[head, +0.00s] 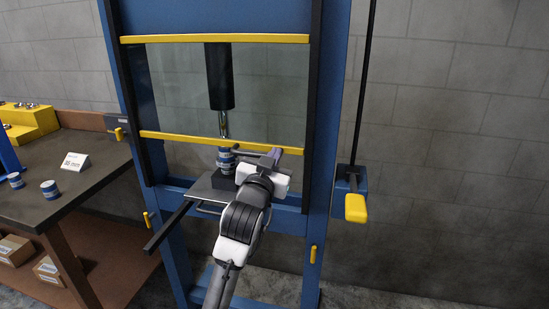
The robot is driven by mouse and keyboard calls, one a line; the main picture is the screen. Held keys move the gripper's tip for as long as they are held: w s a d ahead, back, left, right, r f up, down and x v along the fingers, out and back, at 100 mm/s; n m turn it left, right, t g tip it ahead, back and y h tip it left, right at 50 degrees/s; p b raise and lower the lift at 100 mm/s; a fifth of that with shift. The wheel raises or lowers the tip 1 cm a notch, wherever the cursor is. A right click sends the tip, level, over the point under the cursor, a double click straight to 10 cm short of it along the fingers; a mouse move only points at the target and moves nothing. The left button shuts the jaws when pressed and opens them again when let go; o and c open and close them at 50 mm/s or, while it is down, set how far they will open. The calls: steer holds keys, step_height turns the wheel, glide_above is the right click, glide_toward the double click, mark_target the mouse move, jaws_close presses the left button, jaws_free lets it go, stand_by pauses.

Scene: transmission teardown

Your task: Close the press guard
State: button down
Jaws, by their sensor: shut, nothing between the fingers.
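The press guard is a clear panel with a yellow top bar (215,39) and a yellow lower bar (185,137), set in the blue press frame (331,120). The lower bar hangs above the press table (205,190), leaving a gap beneath it. My gripper (272,155) is shut and empty at the right part of the lower bar. I cannot tell whether it touches the bar. My wrist hides part of the press table and of the space under the guard.
A black ram (220,76) hangs behind the panel, above a blue-and-white cylinder (225,158) on the press table. A dark bar (168,228) juts out front left. A yellow-ended control (355,207) is at the right. A workbench (85,180) stands left.

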step_height(320, 180, down, 16)
steer(key=b, duration=1.1)
steer(key=shift+f+b, duration=0.25)
steer(key=shift+b, duration=0.05)
steer(key=shift+w, duration=0.15)
